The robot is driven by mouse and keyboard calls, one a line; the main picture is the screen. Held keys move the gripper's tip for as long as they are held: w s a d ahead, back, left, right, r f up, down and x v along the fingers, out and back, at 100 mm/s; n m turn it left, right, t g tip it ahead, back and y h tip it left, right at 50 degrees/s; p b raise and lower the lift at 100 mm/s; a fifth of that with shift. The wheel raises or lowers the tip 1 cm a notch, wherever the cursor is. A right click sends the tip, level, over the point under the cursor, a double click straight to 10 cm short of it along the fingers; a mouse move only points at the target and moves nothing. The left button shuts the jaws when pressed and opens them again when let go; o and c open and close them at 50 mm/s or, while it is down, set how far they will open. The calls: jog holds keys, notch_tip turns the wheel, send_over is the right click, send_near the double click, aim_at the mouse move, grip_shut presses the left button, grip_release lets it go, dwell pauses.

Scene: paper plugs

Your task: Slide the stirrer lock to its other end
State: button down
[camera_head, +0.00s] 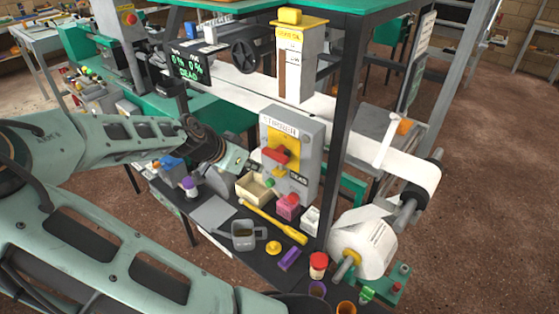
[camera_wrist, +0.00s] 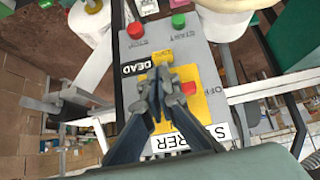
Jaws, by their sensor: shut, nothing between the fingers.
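The stirrer box is a grey panel (camera_head: 312,133) with a STIRRER label at its top, a yellow plate (camera_head: 268,133) and a red handle (camera_head: 277,155). A small yellow piece (camera_head: 279,172) sits below the handle, beside the DEAD label; it also shows in the wrist view (camera_wrist: 163,57). I cannot tell surely which part is the lock. My gripper (camera_wrist: 160,88) is shut and empty in front of the yellow plate, covering part of the handle. Whether it touches anything is unclear. In the head view my gripper (camera_head: 243,161) is at the box's left side.
A red button (camera_wrist: 136,30) and a green button (camera_wrist: 179,21) are on the panel. A paper roll (camera_head: 362,245) stands at right.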

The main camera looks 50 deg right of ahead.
aim_at(280, 171)
jog(key=shift+h, duration=0.3)
jog(key=x, duration=0.6)
jog(key=d+r+x, duration=0.1)
jog(key=x, duration=0.3)
jog(key=shift+w+b, duration=0.15)
jog(key=shift+b, duration=0.2)
jog(key=shift+f, duration=0.15)
notch_tip(280, 171, down, 3)
jog(key=shift+a+r+b, duration=0.1)
jog(key=shift+a+b, duration=0.05)
jog(key=shift+b, duration=0.9)
jog(key=shift+a, duration=0.1)
